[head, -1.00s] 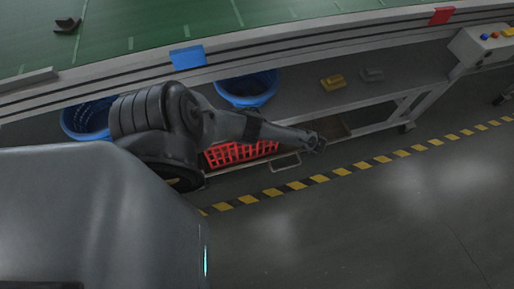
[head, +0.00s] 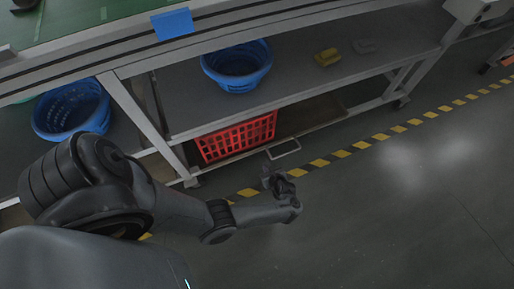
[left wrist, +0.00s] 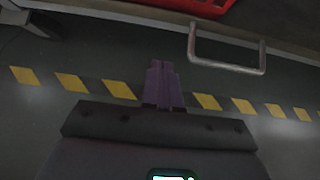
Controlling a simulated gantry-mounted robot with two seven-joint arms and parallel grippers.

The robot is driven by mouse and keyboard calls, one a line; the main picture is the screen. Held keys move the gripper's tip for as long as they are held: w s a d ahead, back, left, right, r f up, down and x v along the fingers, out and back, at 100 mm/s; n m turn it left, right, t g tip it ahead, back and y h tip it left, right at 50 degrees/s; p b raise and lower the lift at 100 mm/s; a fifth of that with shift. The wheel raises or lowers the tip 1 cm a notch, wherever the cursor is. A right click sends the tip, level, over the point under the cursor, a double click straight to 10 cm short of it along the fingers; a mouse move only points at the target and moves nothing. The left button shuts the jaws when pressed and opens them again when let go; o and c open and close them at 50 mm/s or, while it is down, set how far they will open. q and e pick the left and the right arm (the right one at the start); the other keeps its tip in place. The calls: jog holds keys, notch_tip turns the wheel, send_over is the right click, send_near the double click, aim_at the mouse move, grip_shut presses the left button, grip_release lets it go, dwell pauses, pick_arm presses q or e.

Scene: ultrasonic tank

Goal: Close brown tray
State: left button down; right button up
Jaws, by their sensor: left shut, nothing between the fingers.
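The brown tray (head: 316,112) is low under the bench's shelf, its front edge facing the floor. A red slotted basket (head: 236,138) stands at its left part. A metal loop handle (head: 284,149) juts out from the tray's front; it also shows in the left wrist view (left wrist: 228,65), at upper right. My left gripper (head: 276,172) is over the floor, just in front of the handle and apart from it. Its fingers (left wrist: 163,72) are shut and empty, left of and below the handle in the wrist view. My right gripper is in neither view.
Bench legs (head: 145,125) stand left of the tray. A yellow-black floor stripe (head: 320,163) runs in front. The floor at right is clear.

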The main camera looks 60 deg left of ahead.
aim_at(254, 151)
pick_arm(q)
jog(key=a+f+b, duration=0.2)
jog(key=a+b, duration=0.1)
jog(key=w+a+f+b, duration=0.1)
jog(key=a+f+b, duration=0.1)
jog(key=a+b, duration=0.1)
jog(key=a+f+b, duration=0.2)
jog(key=a+b, duration=0.1)
jog(key=a, duration=0.2)
jog(key=shift+w+a+f, duration=0.2)
